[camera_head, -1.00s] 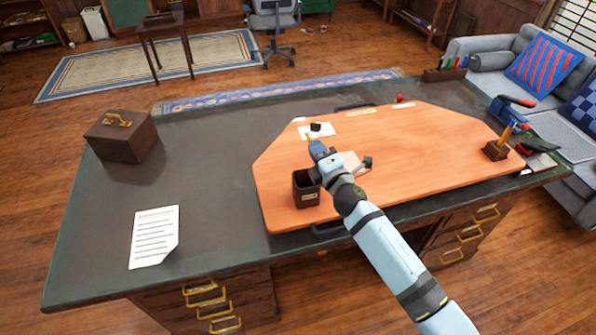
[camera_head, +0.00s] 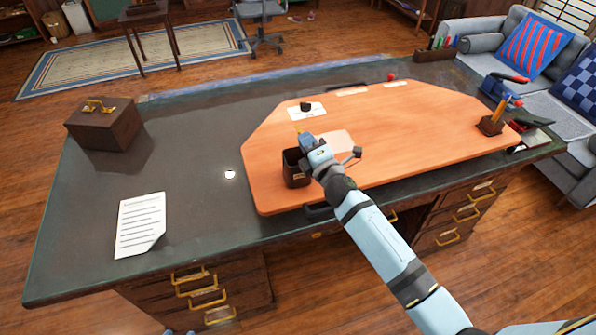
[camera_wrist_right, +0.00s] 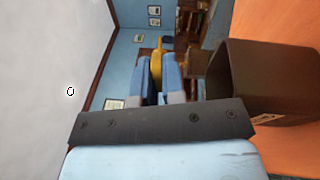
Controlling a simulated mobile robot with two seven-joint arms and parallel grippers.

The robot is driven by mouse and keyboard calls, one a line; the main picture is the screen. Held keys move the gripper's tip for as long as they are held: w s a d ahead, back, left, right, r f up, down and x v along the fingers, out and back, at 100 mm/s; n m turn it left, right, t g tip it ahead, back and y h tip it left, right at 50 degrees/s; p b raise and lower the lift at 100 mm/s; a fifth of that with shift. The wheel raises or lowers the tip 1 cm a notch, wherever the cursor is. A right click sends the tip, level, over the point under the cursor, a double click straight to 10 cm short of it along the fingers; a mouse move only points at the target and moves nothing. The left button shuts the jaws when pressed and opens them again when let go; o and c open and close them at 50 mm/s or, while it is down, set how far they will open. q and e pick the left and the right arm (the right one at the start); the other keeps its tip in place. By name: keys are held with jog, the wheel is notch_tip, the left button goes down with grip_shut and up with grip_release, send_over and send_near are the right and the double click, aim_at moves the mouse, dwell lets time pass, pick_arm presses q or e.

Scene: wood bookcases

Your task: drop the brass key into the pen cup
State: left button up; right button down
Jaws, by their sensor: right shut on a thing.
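The pen cup (camera_head: 295,172) is a dark brown, square, open-topped box standing upright on the orange desk mat, near its front left. It also shows at the right of the right wrist view (camera_wrist_right: 265,78). My right gripper (camera_head: 304,140) is just above and behind the cup's rim in the head view. Its blue fingers are shut on the brass key (camera_wrist_right: 157,66), which sticks out past the fingertips. The key shows as a small yellow bit in the head view (camera_head: 298,130). A blue-grey bit at the head view's bottom edge may be my left gripper (camera_head: 180,332).
The orange mat (camera_head: 420,130) lies on a dark desk. A brown box (camera_head: 103,125) and a paper sheet (camera_head: 140,224) are at the left. A pen holder (camera_head: 491,125) is at the right. A small black object (camera_head: 306,106) sits on white paper behind the gripper.

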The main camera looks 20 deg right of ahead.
jog(key=c, duration=1.1)
grip_release()
jog(key=shift+c, duration=0.2)
jog(key=b+v, duration=0.2)
jog(key=v, duration=1.1)
jog(key=shift+s, duration=0.4)
jog(key=shift+d, duration=0.2)
